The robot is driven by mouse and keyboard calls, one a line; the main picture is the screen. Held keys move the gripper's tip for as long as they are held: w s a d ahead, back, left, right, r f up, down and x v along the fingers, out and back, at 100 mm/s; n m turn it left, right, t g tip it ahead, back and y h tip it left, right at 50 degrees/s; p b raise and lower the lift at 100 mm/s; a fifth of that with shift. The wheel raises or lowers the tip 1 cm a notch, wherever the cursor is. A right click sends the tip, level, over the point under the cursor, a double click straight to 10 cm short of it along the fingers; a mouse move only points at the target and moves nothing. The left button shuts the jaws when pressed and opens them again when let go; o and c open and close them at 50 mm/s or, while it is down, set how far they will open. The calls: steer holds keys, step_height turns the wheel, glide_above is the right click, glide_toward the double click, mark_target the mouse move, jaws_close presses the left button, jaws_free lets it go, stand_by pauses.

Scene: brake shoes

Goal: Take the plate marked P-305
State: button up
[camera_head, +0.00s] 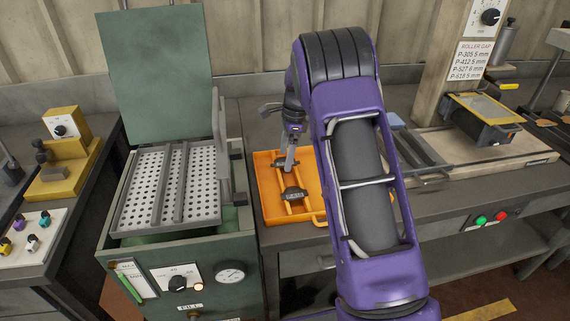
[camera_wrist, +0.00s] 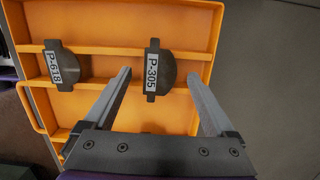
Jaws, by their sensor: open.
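The plate marked P-305 (camera_wrist: 166,70) is dark, with a curved edge and a white label, and lies across the rails of an orange tray (camera_wrist: 110,12). In the wrist view it shows between the two fingertips of my gripper (camera_wrist: 159,75). My gripper is open and empty, and its height above the plate is hard to tell. A second dark plate, its label seemingly P-618 (camera_wrist: 70,66), lies to the left in the same tray. In the head view my gripper (camera_head: 289,165) points down over the tray (camera_head: 262,172) and partly hides what is under it.
A green machine (camera_head: 115,250) with a raised lid and a perforated bed (camera_head: 145,190) stands left of the tray. A roller unit (camera_head: 485,118) stands at the right, beside a roller gap sign (camera_head: 477,62). Bare bench shows right of the tray in the wrist view.

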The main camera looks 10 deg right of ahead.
steer(key=shift+f, duration=0.25)
stand_by(0.6)
jaws_close()
stand_by(0.4)
